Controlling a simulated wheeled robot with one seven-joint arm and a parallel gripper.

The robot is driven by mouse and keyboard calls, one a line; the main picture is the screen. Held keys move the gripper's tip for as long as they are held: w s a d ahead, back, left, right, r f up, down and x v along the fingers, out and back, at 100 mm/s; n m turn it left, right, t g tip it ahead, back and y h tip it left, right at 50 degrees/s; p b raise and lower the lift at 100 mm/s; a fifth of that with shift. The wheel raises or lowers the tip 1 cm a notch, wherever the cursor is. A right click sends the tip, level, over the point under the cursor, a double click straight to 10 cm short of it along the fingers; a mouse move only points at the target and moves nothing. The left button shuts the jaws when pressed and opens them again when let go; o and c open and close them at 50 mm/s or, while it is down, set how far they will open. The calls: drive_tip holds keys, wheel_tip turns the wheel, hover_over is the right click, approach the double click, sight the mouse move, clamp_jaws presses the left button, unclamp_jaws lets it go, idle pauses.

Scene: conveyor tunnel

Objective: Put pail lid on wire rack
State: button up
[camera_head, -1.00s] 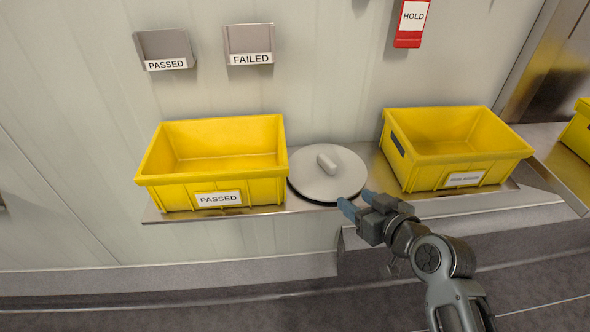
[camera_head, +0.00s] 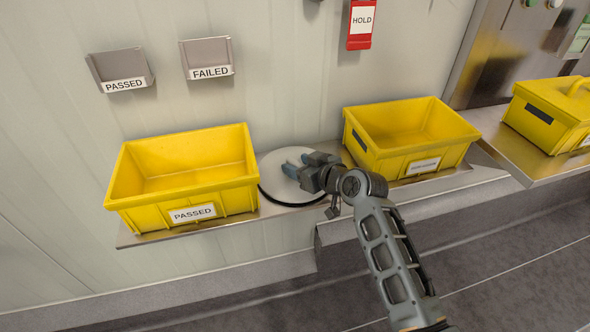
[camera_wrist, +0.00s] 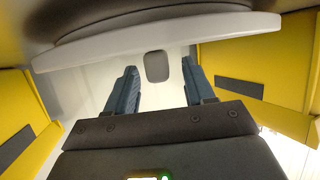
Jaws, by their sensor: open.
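The pail lid, a pale grey disc (camera_head: 270,178) with a dark lower edge, lies flat on the metal shelf between two yellow crates. My gripper (camera_head: 297,166) is over the lid, its blue fingers hiding the lid's handle in the head view. In the wrist view, the lid's underside or rim (camera_wrist: 157,40) spans the top, and the grey handle (camera_wrist: 156,67) shows between my open fingers (camera_wrist: 158,88). I cannot make out a wire rack in either view.
A further yellow crate (camera_head: 545,125) stands far right.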

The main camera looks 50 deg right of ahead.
drive_tip(key=shift+w+f, duration=0.1)
drive_tip(key=shift+w, duration=0.1)
drive_tip(key=shift+c, duration=0.5)
clamp_jaws()
drive_tip(key=shift+s, duration=0.1)
